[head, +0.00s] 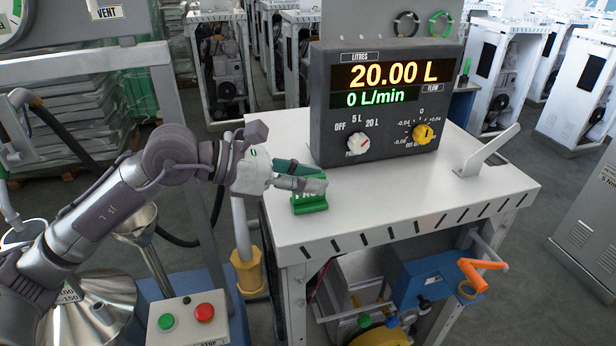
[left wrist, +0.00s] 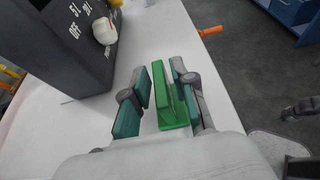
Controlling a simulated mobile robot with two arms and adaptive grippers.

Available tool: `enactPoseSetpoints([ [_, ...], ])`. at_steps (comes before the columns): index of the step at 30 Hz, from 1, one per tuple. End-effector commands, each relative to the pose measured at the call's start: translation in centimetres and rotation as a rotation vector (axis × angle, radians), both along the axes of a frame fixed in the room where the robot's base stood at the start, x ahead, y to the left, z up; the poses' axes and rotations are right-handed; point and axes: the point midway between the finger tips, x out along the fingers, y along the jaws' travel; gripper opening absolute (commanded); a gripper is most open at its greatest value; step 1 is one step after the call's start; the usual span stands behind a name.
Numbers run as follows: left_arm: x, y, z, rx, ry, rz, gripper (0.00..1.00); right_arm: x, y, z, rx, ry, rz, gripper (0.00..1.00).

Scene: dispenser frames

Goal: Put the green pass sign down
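The green pass sign (head: 310,204) stands on the white top of the dispenser cabinet (head: 400,215), near its front left edge. Its lettering is partly covered by my gripper in the head view. My left gripper (head: 300,176) reaches in from the left, low over the cabinet top, at the sign. In the left wrist view the sign (left wrist: 164,108) stands between the two teal-padded fingers of the left gripper (left wrist: 162,78). The fingers are apart, with a gap showing on the right side of the sign's upright plate.
The dark dispenser display (head: 385,100) reads 20.00 L and 0 L/min, behind the sign. A white lever (head: 487,152) stands at the cabinet's right. A button box (head: 188,318) and a metal funnel (head: 95,310) are at lower left. The cabinet top's middle is clear.

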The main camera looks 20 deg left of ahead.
Motion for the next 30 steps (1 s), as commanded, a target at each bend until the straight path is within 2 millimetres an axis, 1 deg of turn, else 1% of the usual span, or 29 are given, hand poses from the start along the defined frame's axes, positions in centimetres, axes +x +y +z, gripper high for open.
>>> enactPoseSetpoints([
  [8,0.0,0.0,0.0,0.000,0.000,0.000,0.37,0.0,-0.2,0.0,-0.002,0.000,0.001,0.00],
  [12,0.0,0.0,0.6,0.000,0.000,0.000,0.37,0.0,-0.4,0.7,-0.004,0.000,0.002,0.00],
  [13,-0.1,0.2,0.5,0.001,0.000,0.002,0.37,0.0,-0.4,0.4,-0.005,0.000,0.002,0.00],
  [16,-0.9,1.6,0.7,0.003,-0.001,0.004,0.37,0.0,-0.5,-0.7,-0.005,0.000,0.002,0.00],
  [24,-3.9,6.2,2.7,0.005,0.001,0.007,0.37,0.0,-0.6,-3.6,-0.007,0.000,0.000,0.00],
  [30,-5.5,8.5,4.1,0.002,0.002,0.004,0.37,0.0,-0.5,-5.1,-0.006,0.001,0.000,0.00],
])
